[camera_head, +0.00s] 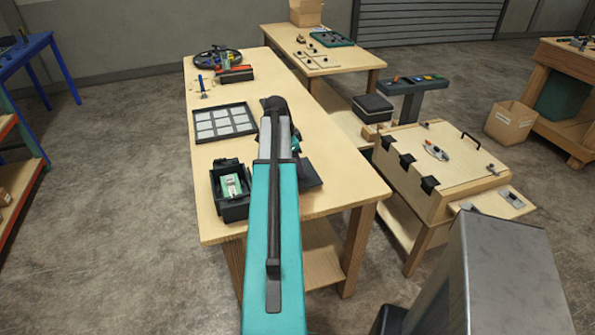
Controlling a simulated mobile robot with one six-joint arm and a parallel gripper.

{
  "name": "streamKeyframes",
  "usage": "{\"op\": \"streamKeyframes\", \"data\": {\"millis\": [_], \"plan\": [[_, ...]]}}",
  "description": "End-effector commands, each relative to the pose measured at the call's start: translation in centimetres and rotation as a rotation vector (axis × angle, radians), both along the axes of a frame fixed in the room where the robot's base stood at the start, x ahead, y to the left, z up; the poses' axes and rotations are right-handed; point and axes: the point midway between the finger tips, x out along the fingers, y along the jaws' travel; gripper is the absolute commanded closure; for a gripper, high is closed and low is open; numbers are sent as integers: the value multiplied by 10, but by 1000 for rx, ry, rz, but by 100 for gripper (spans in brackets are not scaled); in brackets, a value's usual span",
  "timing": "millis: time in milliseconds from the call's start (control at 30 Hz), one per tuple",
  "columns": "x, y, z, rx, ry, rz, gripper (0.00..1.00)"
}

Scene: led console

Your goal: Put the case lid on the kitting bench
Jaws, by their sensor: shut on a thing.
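The kitting bench (335,160) is the long pale wooden table in the middle. My arm reaches over it from the bottom of the picture. My gripper (297,152) is mostly hidden behind my own arm link; only a little shows on its right side. It is shut on a dark flat piece, which looks like the case lid (310,177). The lid shows to the right of the arm, low over the bench or on it; I cannot tell whether it touches. The open black case (236,212) with a green board (231,186) inside stands to the left of the arm.
A black tray with pale squares (253,122) lies left of the arm. A round dark tray (212,58) and small tools are at the bench's far end. A hinged wooden box (445,150) stands to the right.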

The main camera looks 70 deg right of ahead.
Motion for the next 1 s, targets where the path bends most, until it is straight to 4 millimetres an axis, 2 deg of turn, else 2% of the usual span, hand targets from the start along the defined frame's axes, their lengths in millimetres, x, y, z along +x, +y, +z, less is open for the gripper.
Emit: {"op": "streamKeyframes", "data": {"millis": [533,1000], "plan": [[0,-4,-3,1,0,-1,77],[-1,-4,-35,0,0,-2,77]]}}
